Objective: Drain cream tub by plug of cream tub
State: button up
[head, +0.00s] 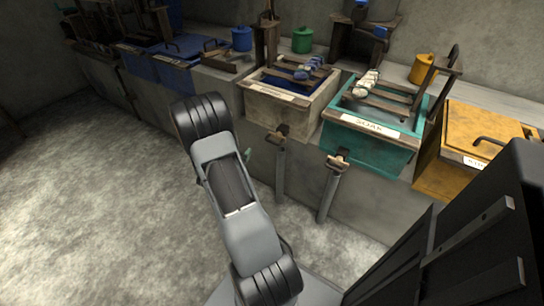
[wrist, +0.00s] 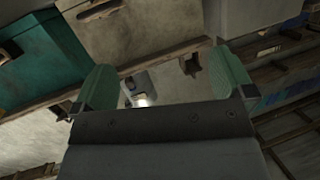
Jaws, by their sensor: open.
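The cream tub (head: 268,112) stands on the stone ledge, with a white label on its front rim and dark blue liquid inside. A dark wooden plug fitting (head: 282,131) sits low at its front, above a grey drain chute (head: 280,172). My gripper (wrist: 165,82) is open and empty in the wrist view, its two green fingers wide apart. A pale tub wall, seemingly the cream tub (wrist: 160,32), shows beyond the fingers. A small dark fitting (wrist: 190,65) shows between them; I cannot tell for sure that it is the plug.
The teal tub (head: 370,148) labelled SOAK stands right of the cream one, with its own chute (head: 327,190). A yellow lidded tub (head: 478,140) is further right. Blue tubs (head: 175,70) stand at the left. The floor at left (head: 90,180) is clear.

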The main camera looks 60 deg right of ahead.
aim_at(272, 142)
jog(key=s+d+f+m+g+h+b, duration=0.2)
jog(key=s+d+f+g+h, duration=0.15)
jog(key=s+f, duration=0.25)
jog(key=shift+y, duration=0.45)
jog(key=d+b, duration=0.3)
jog(key=d, duration=1)
jog(key=shift+c, duration=0.5)
